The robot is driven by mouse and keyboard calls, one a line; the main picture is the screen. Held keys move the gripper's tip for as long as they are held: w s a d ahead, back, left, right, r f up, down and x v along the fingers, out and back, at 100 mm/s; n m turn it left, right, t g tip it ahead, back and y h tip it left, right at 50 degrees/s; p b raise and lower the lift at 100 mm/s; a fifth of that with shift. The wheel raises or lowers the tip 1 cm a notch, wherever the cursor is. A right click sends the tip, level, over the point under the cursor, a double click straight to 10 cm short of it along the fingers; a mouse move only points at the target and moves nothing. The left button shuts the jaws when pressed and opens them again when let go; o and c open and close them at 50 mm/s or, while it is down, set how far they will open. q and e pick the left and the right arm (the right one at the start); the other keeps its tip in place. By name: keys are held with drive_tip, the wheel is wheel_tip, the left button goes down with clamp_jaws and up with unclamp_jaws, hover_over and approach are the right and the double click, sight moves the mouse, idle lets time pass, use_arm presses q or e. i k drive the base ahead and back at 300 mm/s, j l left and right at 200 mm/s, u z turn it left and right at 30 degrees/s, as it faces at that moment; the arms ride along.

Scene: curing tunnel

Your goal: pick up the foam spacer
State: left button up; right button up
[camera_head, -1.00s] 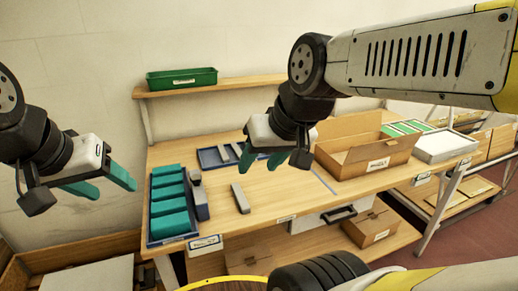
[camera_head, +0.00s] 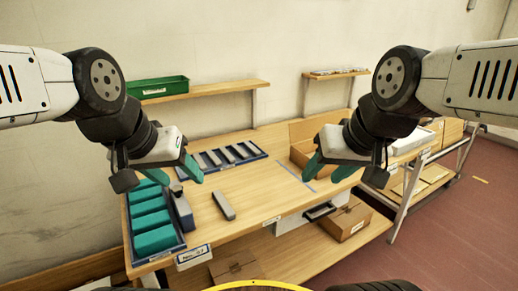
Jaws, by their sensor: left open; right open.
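A loose grey bar (camera_head: 224,206), which looks like the foam spacer, lies flat on the wooden table (camera_head: 262,200), left of its middle. Similar grey bars (camera_head: 227,155) lie in a row in the blue tray (camera_head: 262,152) behind it. My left gripper (camera_head: 177,174) has teal fingers spread, is empty, and hangs above the table's left side, up and left of the loose bar. My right gripper (camera_head: 328,173) is open and empty above the table's right part, in front of the cardboard box. Neither gripper touches the bar.
A blue tray of teal blocks (camera_head: 151,222) stands at the table's left edge, with a dark grey block (camera_head: 182,212) beside it. An open cardboard box (camera_head: 302,152) stands at back right. A green bin (camera_head: 158,88) sits on a wall shelf. The table's middle is clear.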

sight(248, 146)
drive_tip(key=i+l+u, duration=0.1)
drive_tip(key=i+l, duration=0.8)
drive_tip(key=l, duration=0.25)
drive_tip(key=u, duration=0.05)
